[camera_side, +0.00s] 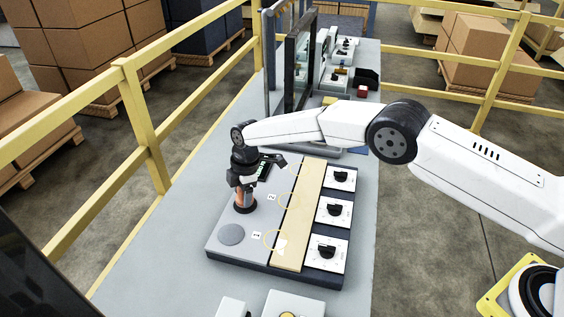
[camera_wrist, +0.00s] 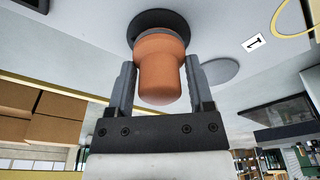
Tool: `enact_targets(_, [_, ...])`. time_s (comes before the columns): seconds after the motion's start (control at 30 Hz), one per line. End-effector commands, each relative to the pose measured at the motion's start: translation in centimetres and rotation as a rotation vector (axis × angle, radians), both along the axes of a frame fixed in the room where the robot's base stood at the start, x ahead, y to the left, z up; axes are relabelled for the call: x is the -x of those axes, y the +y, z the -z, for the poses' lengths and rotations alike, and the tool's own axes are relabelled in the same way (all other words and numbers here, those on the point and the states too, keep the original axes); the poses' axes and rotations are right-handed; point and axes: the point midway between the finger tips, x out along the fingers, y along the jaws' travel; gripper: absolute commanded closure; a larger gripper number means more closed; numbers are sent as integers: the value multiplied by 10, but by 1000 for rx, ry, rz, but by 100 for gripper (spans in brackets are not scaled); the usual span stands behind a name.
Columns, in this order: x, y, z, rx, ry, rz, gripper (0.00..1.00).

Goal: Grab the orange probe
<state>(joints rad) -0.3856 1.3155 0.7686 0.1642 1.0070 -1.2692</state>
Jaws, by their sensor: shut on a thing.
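The orange probe (camera_side: 240,198) stands upright on the grey panel board (camera_side: 221,246), with its dark round base at the board's left side. In the wrist view the orange probe (camera_wrist: 160,72) sits between the two grey fingers, its dark base (camera_wrist: 158,20) against the board. My gripper (camera_side: 241,186) comes down on it from above and is shut around its orange body. My gripper also shows in the wrist view (camera_wrist: 160,85), one finger on each side of the probe.
A grey disc (camera_side: 231,234) is in front of the probe, near a "1" label (camera_side: 257,235). A tan strip (camera_side: 300,215) and several black-knob dials (camera_side: 333,211) lie to the right. A dark upright frame (camera_side: 297,65) stands behind. Yellow railings (camera_side: 140,125) border the left.

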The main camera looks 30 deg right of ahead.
Motion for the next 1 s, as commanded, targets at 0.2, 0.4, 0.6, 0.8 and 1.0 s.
enact_targets(0.2, [2, -1, -23, 0, 0, -1, 99])
enact_targets(0.4, [12, -4, -36, -1, -1, 0, 99])
enact_targets(0.6, [27, -10, -55, -1, -1, 0, 99])
enact_targets(0.8, [43, -16, -77, -2, -2, -1, 99])
enact_targets(1.0, [64, -24, -88, -1, 0, -1, 99])
